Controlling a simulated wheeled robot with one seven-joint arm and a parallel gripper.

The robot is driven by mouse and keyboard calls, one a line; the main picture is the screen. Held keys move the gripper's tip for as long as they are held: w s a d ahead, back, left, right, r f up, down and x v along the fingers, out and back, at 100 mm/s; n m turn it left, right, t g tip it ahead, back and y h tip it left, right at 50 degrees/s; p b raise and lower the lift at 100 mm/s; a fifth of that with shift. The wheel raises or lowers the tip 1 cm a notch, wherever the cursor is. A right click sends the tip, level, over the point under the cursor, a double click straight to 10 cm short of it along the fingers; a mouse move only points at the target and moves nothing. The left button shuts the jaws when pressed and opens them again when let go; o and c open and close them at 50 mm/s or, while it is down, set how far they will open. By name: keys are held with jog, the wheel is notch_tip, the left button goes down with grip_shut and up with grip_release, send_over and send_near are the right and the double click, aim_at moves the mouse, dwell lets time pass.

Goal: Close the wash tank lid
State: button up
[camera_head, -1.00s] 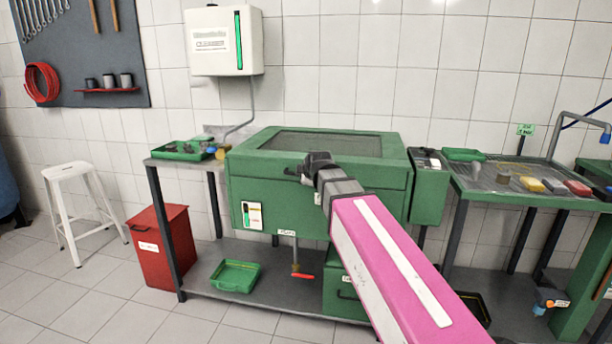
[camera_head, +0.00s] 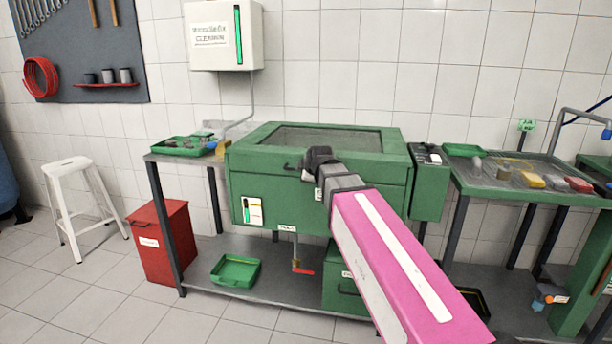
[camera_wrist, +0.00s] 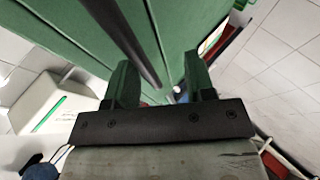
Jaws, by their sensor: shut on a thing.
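The wash tank (camera_head: 290,204) is a green box on a bench in the middle of the head view. Its green lid (camera_head: 392,143), with a dark grey panel on top, lies roughly level over the tank; I cannot tell whether a small gap remains at the front. My gripper (camera_head: 318,157) is at the lid's front edge, at its dark handle (camera_head: 291,166). In the wrist view, the dark handle bar (camera_wrist: 122,40) runs between the two green fingers of my gripper (camera_wrist: 160,85), which is shut on it. The fingertips' contact is partly hidden.
A green parts tray (camera_head: 182,147) stands left of the tank and a grey-topped table (camera_head: 490,185) stands to its right. A white control box (camera_head: 224,38) hangs on the wall above. A red bin (camera_head: 160,243) and a white stool (camera_head: 68,165) stand at left.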

jog(key=v, duration=0.9)
jog(key=shift+s+r, duration=0.15)
jog(key=shift+s, duration=0.25)
jog(key=shift+d, duration=0.1)
jog(key=s+d+f+m+g+h, duration=0.1)
jog(key=s+d+f+m+g, duration=0.2)
jog(key=f, duration=0.9)
jog(key=s+d+f+m+g+h, duration=0.1)
jog(key=s+d+f+m+g, duration=0.2)
jog(key=s+d+f+m, duration=0.3)
jog(key=s+d+f+m+g+h, duration=0.1)
jog(key=s+d+f+m+g, duration=0.2)
jog(key=d+f+m, duration=0.5)
notch_tip(320, 180, down, 12)
jog(key=shift+s+d+f+m+g, duration=0.1)
jog(key=shift+s+d+m+g, duration=0.3)
jog(key=shift+s+d, duration=0.45)
